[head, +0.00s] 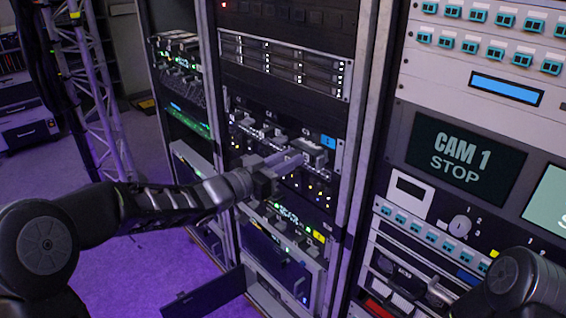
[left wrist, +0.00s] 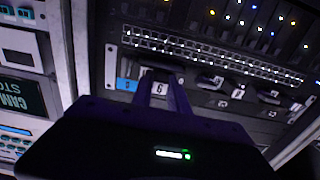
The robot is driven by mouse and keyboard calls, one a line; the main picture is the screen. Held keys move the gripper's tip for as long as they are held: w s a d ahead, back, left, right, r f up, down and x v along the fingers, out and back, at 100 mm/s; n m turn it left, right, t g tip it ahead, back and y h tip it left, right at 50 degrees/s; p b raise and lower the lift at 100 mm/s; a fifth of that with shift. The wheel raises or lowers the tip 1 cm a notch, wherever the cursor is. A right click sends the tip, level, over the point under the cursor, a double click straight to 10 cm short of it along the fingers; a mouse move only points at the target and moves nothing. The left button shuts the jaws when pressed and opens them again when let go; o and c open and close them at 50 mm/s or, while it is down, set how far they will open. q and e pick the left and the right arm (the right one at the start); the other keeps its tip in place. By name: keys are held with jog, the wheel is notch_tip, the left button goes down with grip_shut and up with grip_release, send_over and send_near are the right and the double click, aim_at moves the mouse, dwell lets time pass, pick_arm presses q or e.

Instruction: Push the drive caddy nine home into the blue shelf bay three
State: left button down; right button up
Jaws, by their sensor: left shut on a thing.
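My left gripper (head: 293,160) reaches in from the left to the shelf in the middle rack. In the left wrist view its two fingers are close together on drive caddy nine (left wrist: 160,89), whose white label reads as an upside-down 9. The blue shelf (head: 327,141) shows a bright blue tag at its right end; the tag also shows in the left wrist view (left wrist: 127,84). The caddy is at the bay nearest this tag. Its grey front (head: 314,150) stands out from the shelf; how deep it sits is hidden. My right gripper is out of view.
Other caddies sit in the same shelf (head: 262,129), left of the held one. A rack post (head: 362,120) stands close on the right. Below, an open door panel (head: 205,293) juts out. A CAM 1 STOP screen (head: 465,153) is on the right rack.

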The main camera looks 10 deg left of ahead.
aim_at(299, 151)
pick_arm(q)
jog(key=shift+x, duration=1.1)
jog(key=shift+r, duration=0.1)
jog(key=shift+w+d, duration=0.4)
jog(key=shift+w, duration=0.05)
jog(key=c, duration=1.2)
grip_release()
jog(key=shift+s+a, duration=0.15)
jog(key=shift+a, duration=0.05)
jog(key=b+v, duration=0.1)
jog(key=v, duration=0.6)
jog(key=shift+s, duration=0.1)
